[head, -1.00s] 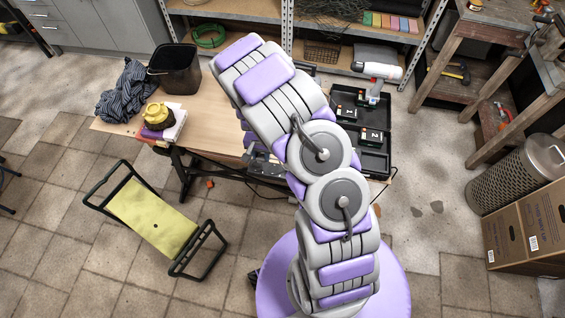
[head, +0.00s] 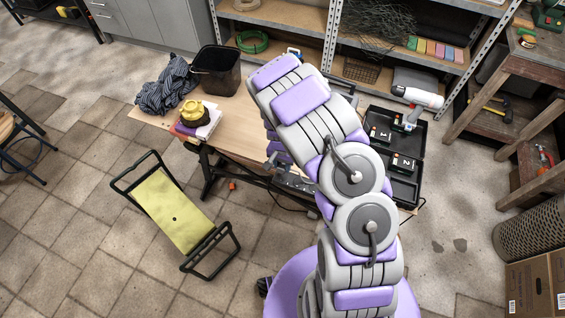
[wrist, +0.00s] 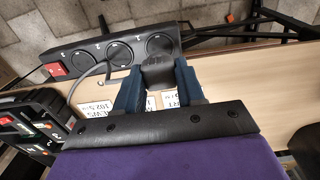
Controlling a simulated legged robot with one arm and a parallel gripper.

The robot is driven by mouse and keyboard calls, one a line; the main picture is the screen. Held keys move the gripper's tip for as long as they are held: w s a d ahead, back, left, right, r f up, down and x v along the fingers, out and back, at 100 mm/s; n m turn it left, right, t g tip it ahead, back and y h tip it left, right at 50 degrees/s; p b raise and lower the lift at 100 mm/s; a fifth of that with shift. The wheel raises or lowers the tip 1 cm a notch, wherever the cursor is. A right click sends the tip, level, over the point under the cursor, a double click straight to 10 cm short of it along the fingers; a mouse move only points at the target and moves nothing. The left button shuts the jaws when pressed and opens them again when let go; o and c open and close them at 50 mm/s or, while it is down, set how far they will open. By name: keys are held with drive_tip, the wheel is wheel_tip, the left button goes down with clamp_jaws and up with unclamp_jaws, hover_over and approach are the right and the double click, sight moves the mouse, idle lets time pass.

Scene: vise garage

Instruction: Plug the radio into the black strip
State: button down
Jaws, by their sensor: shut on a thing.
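In the wrist view the black strip (wrist: 122,48) lies along the table's edge, with a red switch at its left end and several round sockets in a row. My gripper (wrist: 158,78) is shut on a dark plug (wrist: 157,70) with a grey cable looping off to its left. The plug is at the strip's right end, close to the rightmost socket; I cannot tell whether they touch. In the head view my arm hides the gripper, the plug and most of the strip. I cannot make out the radio for certain in either view.
White printed labels (wrist: 98,109) lie on the wooden table (head: 240,125). A black case (head: 378,118) with batteries and a drill (head: 418,97) are right of my arm.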

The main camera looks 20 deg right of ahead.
sight(283, 176)
drive_tip(key=shift+f+b, duration=0.7)
drive_tip(key=shift+f, duration=1.55)
drive_tip(key=shift+s+p, duration=0.1)
drive_tip(key=shift+p, duration=0.45)
drive_tip(key=shift+f, duration=0.25)
idle(0.7)
drive_tip(key=c, duration=0.6)
unclamp_jaws()
drive_tip(key=shift+r, duration=0.1)
wheel_tip(283, 176, up, 17)
drive_tip(key=p, duration=0.2)
drive_tip(key=shift+p, duration=0.35)
